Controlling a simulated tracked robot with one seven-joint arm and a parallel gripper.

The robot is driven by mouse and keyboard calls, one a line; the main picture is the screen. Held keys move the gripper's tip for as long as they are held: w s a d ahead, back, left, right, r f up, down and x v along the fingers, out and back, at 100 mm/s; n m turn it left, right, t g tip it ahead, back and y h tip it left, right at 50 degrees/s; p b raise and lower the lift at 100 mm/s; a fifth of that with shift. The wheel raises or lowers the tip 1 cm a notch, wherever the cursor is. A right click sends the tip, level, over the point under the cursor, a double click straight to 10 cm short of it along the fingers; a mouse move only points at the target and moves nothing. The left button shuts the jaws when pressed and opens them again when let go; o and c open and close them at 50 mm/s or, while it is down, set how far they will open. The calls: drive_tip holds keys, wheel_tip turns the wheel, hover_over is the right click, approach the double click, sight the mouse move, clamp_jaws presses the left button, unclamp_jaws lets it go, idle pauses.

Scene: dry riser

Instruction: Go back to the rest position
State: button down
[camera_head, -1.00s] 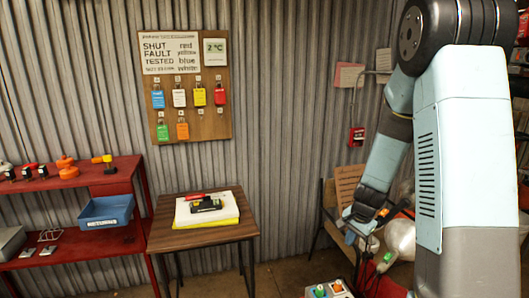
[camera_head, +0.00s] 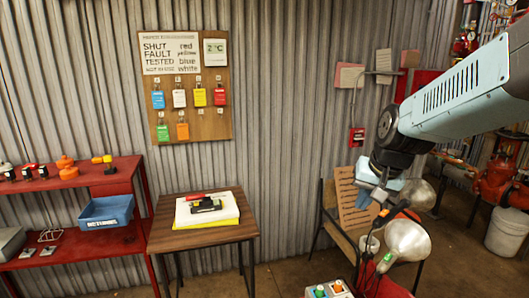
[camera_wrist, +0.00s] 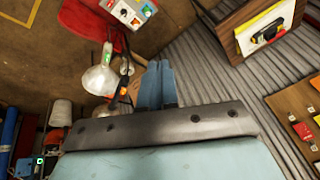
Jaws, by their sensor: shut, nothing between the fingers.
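My gripper (camera_head: 370,192) hangs at the right of the head view, at the end of my raised arm, in front of a slatted panel and lamps. In the wrist view my gripper (camera_wrist: 156,84) shows as two blue fingers close together. It is shut and empty. No object touches the fingers that I can see.
A wooden table (camera_head: 168,238) holds a white and yellow stack with a black device. A red shelf (camera_head: 70,262) with a blue bin (camera_head: 106,212) stands left. A tag board (camera_head: 216,128) hangs on the corrugated wall. Lamps (camera_head: 405,238) and a control box (camera_head: 330,288) are near my gripper.

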drive_tip(key=s+r+n+t+h, duration=0.1)
drive_tip(key=s+r+n, duration=0.2)
drive_tip(key=s, duration=0.9)
drive_tip(key=shift+d+r, duration=0.2)
drive_tip(key=shift+r, duration=1.4)
